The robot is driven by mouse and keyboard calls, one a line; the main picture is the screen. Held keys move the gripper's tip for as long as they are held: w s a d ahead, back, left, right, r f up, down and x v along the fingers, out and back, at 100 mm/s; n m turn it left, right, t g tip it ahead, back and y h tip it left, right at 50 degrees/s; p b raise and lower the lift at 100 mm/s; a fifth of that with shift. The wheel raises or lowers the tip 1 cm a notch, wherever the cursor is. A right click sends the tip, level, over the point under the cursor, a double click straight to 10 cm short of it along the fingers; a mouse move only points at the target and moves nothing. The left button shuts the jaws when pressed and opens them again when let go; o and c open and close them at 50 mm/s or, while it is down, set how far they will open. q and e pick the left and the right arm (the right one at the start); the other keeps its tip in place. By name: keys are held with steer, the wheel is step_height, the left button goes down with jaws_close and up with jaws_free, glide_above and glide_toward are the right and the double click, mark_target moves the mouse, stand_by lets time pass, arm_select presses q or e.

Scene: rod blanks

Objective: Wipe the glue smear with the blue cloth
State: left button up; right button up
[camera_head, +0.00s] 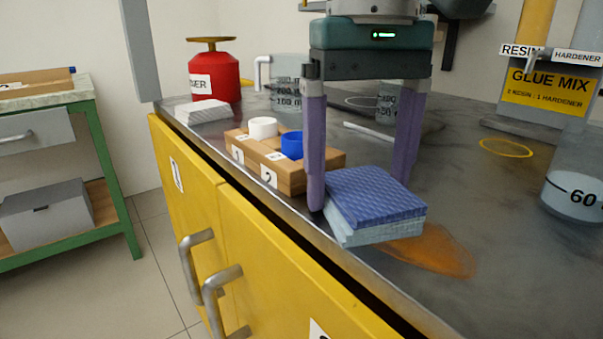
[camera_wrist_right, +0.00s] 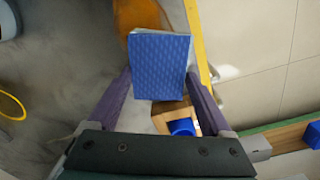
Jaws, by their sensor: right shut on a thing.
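The blue cloth (camera_head: 374,198) is a folded pad with a blue textured top and paler layers below. My right gripper (camera_head: 362,190) is shut on the blue cloth, one purple finger on each side of it. The cloth also shows between the fingers in the right wrist view (camera_wrist_right: 159,68). The orange-brown glue smear (camera_head: 436,252) lies on the grey bench top, just in front of and to the right of the cloth, and partly hidden by it. It also shows beyond the cloth in the right wrist view (camera_wrist_right: 138,15). My left gripper is not in view.
A wooden block (camera_head: 290,178) with white and blue caps stands left of the gripper, near the bench edge. A red container (camera_head: 211,78) and beakers stand behind. A yellow ring (camera_head: 506,148), a beaker (camera_head: 575,190) and the glue mix dispenser (camera_head: 546,85) are at right.

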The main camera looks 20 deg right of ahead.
mark_target(464, 270)
steer(key=shift+s+d+r, duration=0.1)
steer(key=shift+s+r, duration=0.2)
steer(key=shift+s, duration=0.1)
steer(key=shift+s+d, duration=0.1)
steer(key=shift+s, duration=0.25)
steer(key=shift+s+d, duration=0.25)
steer(key=shift+s, duration=0.3)
steer(key=shift+s+d+f+b, duration=0.15)
steer(key=shift+s+d, duration=0.25)
steer(key=shift+s, duration=0.5)
steer(key=shift+s+d+f+b, duration=0.1)
steer(key=shift+s+d+b, duration=0.2)
steer(key=shift+s, duration=0.55)
steer(key=shift+s+d+f+b, duration=0.1)
steer(key=shift+s+d+b, duration=0.15)
steer(key=shift+s, duration=0.35)
steer(key=shift+s+d+b, duration=0.2)
steer(key=shift+s+d, duration=0.05)
steer(key=shift+s, duration=0.3)
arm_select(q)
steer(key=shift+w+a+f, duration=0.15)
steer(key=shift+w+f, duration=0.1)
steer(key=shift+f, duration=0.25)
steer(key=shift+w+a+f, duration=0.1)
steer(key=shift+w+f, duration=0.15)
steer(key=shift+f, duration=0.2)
arm_select(e)
steer(key=shift+s+d, duration=0.25)
steer(key=shift+s, duration=0.3)
